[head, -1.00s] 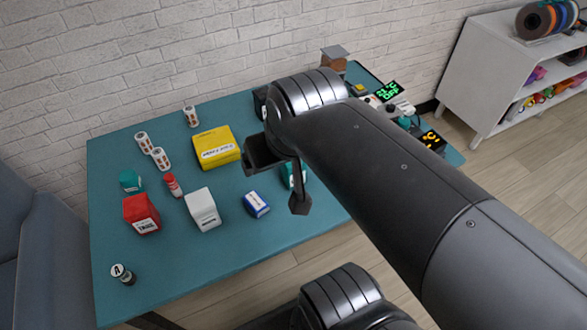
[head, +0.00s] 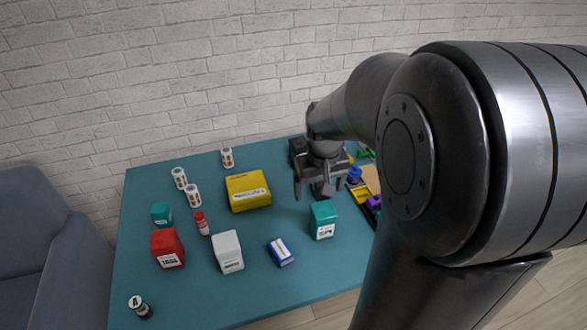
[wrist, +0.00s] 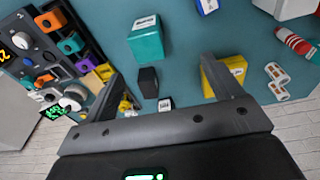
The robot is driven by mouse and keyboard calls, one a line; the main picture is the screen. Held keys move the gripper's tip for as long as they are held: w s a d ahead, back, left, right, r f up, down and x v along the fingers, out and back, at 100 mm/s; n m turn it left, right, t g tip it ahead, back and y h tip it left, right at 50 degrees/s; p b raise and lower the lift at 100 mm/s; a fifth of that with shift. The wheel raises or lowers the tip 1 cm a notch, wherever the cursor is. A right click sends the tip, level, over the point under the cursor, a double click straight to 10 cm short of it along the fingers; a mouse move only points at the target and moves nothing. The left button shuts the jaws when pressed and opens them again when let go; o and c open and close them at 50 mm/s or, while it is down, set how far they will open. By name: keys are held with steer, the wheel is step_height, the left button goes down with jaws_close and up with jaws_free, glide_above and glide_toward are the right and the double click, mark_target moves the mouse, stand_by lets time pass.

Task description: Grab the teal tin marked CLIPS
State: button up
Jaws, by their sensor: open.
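A teal tin (head: 323,222) with a white label stands on the table right of centre; the label is too small to read surely. It also shows in the wrist view (wrist: 146,42), upper middle. A smaller teal item (head: 161,214) sits at the table's left, its marking unreadable. My gripper (head: 316,188) is open and empty, with its fingers pointing down, just behind the teal tin in the head view. In the wrist view my gripper (wrist: 165,68) has its fingers apart, and the tin lies beyond the fingertips, touching neither.
A yellow box (head: 248,191), a blue-and-white box (head: 280,252), a white tin (head: 228,252) and a red tin (head: 167,248) stand left of the teal tin. A dark box (wrist: 148,82) shows between my fingers. Coloured bins (wrist: 69,45) lie at the wrist view's left.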

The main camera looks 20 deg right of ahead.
steer(key=g, duration=0.1)
glide_above(325, 211)
step_height(325, 211, down, 7)
steer(key=shift+f, duration=0.1)
step_height(325, 211, down, 5)
steer(key=shift+f, duration=0.1)
steer(key=shift+w+a+f, duration=0.1)
steer(key=shift+w+f, duration=0.05)
steer(key=shift+f, duration=1.25)
steer(key=shift+w+f, duration=0.15)
steer(key=shift+f, duration=1.2)
steer(key=shift+c, duration=0.4)
steer(key=c, duration=1.1)
steer(key=shift+r, duration=0.15)
